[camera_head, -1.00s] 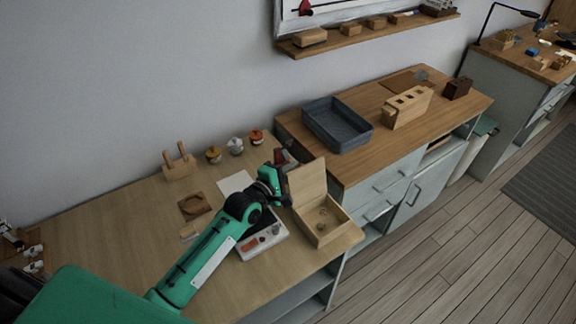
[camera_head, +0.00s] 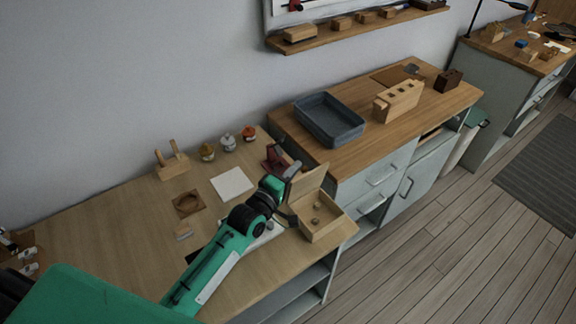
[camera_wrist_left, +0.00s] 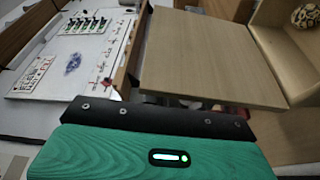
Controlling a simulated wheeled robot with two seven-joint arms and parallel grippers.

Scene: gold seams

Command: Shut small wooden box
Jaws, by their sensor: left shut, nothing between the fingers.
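The small wooden box (camera_head: 324,229) sits near the right front corner of the light wooden table. Its lid (camera_head: 306,186) stands raised on the box's left-back side, and a small round item lies inside. My left gripper (camera_head: 293,170) is shut and empty, behind and just left of the raised lid; I cannot tell whether it touches it. In the left wrist view the lid (camera_wrist_left: 210,55) fills the middle, with part of the box interior (camera_wrist_left: 285,50) at the upper right. The fingertips are hidden there. My right gripper is not in view.
A dark red object (camera_head: 274,158) stands close behind the gripper. Several small jars (camera_head: 228,143) and a wooden stand (camera_head: 172,166) line the table's back. A white sheet (camera_head: 232,183) lies left of the arm. A grey tray (camera_head: 329,119) rests on the neighbouring counter.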

